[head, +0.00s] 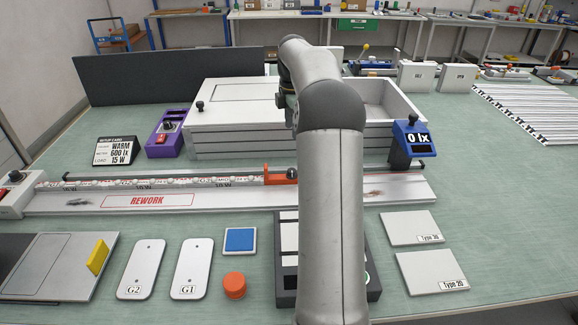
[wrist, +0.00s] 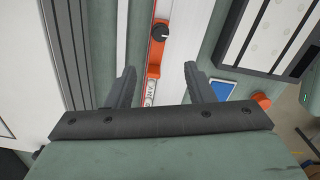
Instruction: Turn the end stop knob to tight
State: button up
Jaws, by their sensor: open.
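The end stop is an orange block (head: 278,178) on the long rail, at the middle of the head view, partly covered by my arm. Its dark knob (head: 292,174) shows at the edge of my arm. In the wrist view the orange end stop (wrist: 154,60) is near the top centre, with the round black knob (wrist: 160,32) on it. My gripper (wrist: 159,72) is open, with its fingers apart on either side of the rail line in that view. The knob lies beyond the fingertips and nothing is between them in grip. My gripper is hidden behind my arm in the head view.
The white rail (head: 250,196) carries a lit strip and a REWORK label. Behind it stands a white lightbox (head: 240,140), with a blue 0 lx meter (head: 413,135) at its right. A setup card (head: 116,151) reads WARM, 600 lx, 15 W. Plates lie in front.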

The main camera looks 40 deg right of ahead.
aim_at(292, 170)
notch_tip(292, 170, down, 16)
jog(key=shift+r+p, duration=0.25)
jog(key=shift+p, duration=0.45)
jog(key=c, duration=1)
